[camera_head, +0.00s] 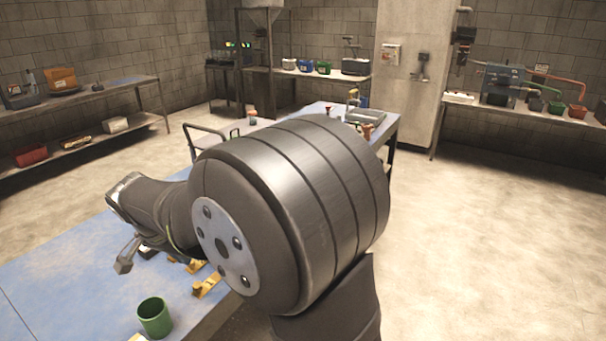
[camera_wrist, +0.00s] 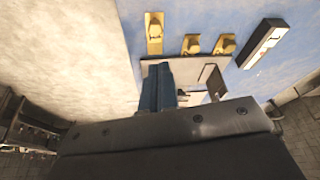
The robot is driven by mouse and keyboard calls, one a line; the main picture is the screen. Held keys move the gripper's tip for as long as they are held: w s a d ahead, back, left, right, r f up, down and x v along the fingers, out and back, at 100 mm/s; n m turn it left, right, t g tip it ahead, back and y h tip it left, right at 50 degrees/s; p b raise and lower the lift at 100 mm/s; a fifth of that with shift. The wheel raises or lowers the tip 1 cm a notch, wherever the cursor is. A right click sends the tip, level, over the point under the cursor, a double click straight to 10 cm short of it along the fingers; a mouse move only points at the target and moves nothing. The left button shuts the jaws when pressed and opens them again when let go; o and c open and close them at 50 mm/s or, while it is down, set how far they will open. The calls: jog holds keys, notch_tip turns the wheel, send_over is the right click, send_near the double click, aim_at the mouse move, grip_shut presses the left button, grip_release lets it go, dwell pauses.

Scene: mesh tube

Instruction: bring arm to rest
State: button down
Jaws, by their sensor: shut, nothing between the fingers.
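My gripper (camera_head: 123,265) hangs at the left of my arm in the head view, above the blue-topped workbench (camera_head: 60,275). In the wrist view its fingers (camera_wrist: 158,68) show as a narrow blue-grey pair pressed together, with nothing held between them. My large dark arm joint fills the middle of the head view and hides much of the bench. Yellow pieces (camera_head: 207,284) lie on the bench below and right of the gripper. Several yellow pieces (camera_wrist: 192,45) also show beyond the fingertips in the wrist view.
A green cup (camera_head: 155,317) stands near the bench's front edge. A dark-and-white block (camera_wrist: 263,42) and a pale plate (camera_wrist: 208,72) lie beyond the fingers in the wrist view. A grey tray (camera_head: 363,116) sits at the bench's far end. The blue surface at left is clear.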

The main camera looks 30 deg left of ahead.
aim_at(197, 282)
jog(key=shift+x, duration=4.05)
jog(key=c, duration=2.2)
grip_release()
